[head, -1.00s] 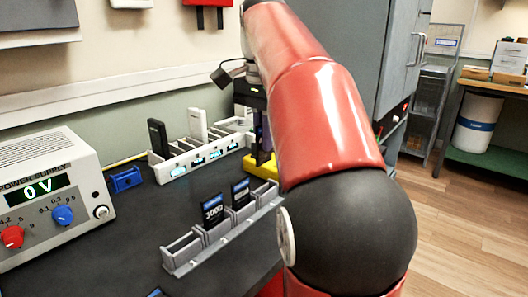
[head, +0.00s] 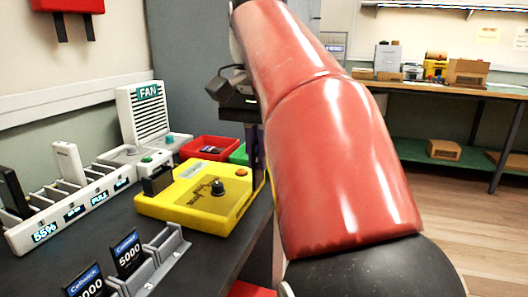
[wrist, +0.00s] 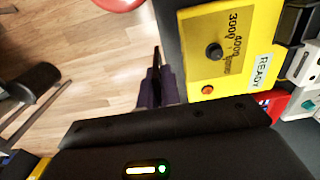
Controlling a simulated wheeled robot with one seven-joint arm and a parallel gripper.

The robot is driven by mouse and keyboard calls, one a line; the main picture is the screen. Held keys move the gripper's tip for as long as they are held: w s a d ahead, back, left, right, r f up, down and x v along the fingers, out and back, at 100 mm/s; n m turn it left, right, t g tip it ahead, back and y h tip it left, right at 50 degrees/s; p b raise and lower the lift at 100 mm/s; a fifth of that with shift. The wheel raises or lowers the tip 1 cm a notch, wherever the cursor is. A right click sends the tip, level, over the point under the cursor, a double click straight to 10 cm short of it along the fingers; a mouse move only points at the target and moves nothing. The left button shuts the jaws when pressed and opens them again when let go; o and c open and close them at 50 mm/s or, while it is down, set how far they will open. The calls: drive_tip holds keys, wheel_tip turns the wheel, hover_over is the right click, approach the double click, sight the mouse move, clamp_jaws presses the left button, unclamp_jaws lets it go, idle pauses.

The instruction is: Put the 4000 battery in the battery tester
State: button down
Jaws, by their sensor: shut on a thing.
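The yellow battery tester (head: 196,201) stands on the dark bench, with a knob (head: 217,187) and a dark upright slot piece (head: 157,181) at its left end. The wrist view shows its panel (wrist: 222,73) marked 3000, 4000 and 5000, a READY label and an orange button. My gripper (wrist: 157,88) is shut on a thin dark thing (wrist: 157,60) seen edge-on, likely the 4000 battery; its label cannot be read. In the head view my gripper (head: 259,160) is just right of the tester, partly hidden by my red arm.
A grey rack (head: 168,252) at the front holds a 5000 battery (head: 127,254) and another partly cut off (head: 88,283). A white charger strip (head: 75,212), a fan unit (head: 146,118) and a red tray (head: 208,149) stand near the tester. Floor lies beyond the bench's right edge.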

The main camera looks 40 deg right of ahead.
drive_tip(key=w+a+p, duration=0.2)
drive_tip(key=w+a, duration=1.1)
drive_tip(key=w, duration=0.5)
drive_tip(key=shift+f+p, duration=0.2)
drive_tip(key=shift+p, duration=0.1)
drive_tip(key=shift+s+f, duration=0.1)
drive_tip(key=shift+f, duration=0.05)
idle(1.2)
drive_tip(key=shift+f+b, duration=1.35)
drive_tip(key=shift+f, duration=0.5)
drive_tip(key=shift+f, duration=0.15)
drive_tip(key=c, duration=1.5)
unclamp_jaws()
